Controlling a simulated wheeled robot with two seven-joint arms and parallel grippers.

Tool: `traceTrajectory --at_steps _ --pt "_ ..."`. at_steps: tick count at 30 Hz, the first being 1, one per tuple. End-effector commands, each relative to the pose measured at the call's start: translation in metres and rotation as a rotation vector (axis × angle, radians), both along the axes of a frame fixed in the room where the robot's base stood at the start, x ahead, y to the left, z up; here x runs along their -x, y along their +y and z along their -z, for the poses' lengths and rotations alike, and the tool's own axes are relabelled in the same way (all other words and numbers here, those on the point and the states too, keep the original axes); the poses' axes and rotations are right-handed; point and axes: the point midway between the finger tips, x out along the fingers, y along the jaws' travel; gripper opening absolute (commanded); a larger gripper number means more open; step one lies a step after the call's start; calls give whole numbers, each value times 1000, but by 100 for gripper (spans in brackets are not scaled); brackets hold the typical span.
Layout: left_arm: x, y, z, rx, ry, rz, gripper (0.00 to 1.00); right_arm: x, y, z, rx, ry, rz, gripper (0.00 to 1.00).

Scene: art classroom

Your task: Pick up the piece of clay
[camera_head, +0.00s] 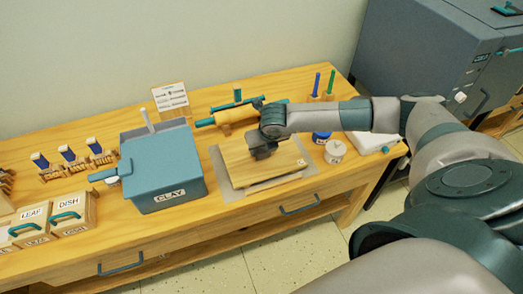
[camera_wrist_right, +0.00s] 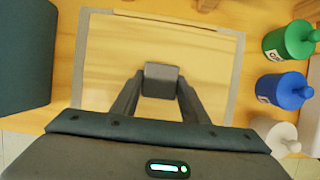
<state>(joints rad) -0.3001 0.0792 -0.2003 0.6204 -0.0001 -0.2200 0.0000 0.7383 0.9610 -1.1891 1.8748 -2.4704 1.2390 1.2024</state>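A small grey block, which looks like the piece of clay (camera_wrist_right: 161,80), is between the fingertips of my right gripper (camera_wrist_right: 160,90) in the right wrist view. The fingers meet its two sides with no visible gap. In the head view my right gripper (camera_head: 263,152) points down over the wooden board (camera_head: 285,165) and hides the clay. Whether the clay rests on the board or is slightly raised I cannot tell. My left gripper is not in view.
The blue clay bin (camera_head: 160,165) stands left of the board. A rolling pin (camera_head: 237,115) lies behind it. A blue jar (camera_head: 321,137) and a white jar (camera_head: 335,151) stand to the right. Wooden boxes (camera_head: 72,214) and tools stand at the left. The grey mat's (camera_head: 224,172) border is clear.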

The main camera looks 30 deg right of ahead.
Motion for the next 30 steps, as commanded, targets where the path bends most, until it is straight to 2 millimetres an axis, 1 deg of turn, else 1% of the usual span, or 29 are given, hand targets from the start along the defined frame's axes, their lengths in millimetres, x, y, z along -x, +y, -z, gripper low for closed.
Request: traceTrajectory --at_steps 8,13,17,21,26,30 --pt "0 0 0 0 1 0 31 0 0 -1 0 -1 0 14" --pt "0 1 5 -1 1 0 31 -1 0 -6 -1 -3 1 14" --pt "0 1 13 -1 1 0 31 -1 0 -17 0 -4 0 14" --pt "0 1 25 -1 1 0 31 -1 1 -38 -1 -6 -2 14" --pt "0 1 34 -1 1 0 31 25 -1 -53 1 -3 -2 14" --pt "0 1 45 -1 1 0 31 50 -2 -67 2 -3 -3 14"
